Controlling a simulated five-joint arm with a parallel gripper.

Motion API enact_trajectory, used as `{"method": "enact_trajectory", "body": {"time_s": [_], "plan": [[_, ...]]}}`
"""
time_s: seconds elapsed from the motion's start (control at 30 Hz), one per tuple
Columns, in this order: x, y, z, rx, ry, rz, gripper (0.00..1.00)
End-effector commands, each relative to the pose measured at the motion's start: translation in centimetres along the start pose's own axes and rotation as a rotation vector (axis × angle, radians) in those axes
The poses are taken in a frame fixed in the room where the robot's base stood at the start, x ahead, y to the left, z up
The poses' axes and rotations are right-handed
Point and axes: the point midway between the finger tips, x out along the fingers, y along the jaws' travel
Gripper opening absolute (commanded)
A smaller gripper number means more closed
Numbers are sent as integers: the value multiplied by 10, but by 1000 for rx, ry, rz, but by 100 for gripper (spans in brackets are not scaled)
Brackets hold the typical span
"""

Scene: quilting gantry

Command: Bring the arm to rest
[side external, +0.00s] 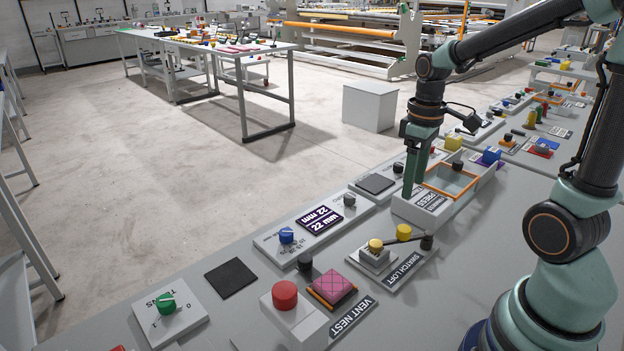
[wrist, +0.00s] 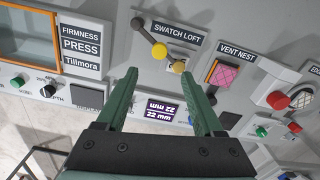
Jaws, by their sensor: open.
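My gripper (side external: 412,188) is in the air above the bench, close to the firmness press box (side external: 437,204). In the wrist view its two green fingers (wrist: 165,88) are spread apart with nothing between them. My arm reaches in from the right and bends down at the wrist. Whether the fingertips touch anything is hard to tell from the side view; in the wrist view they appear clear of the panel.
Below lie the 22 mm display (side external: 320,219), the swatch loft with a yellow-knobbed lever (side external: 404,232), the pink swatch in the vent nest (side external: 336,287) and a red button (side external: 285,295). A dark square pad (side external: 231,278) lies left. Open floor is beyond the bench.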

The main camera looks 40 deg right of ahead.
Motion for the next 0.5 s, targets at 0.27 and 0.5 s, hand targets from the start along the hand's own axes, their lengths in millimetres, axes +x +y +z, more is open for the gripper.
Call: {"method": "enact_trajectory", "body": {"time_s": [0.27,0.5], "plan": [[-1,0,0,0,0,0,69],[-15,-17,-5,18,68,34,69]]}}
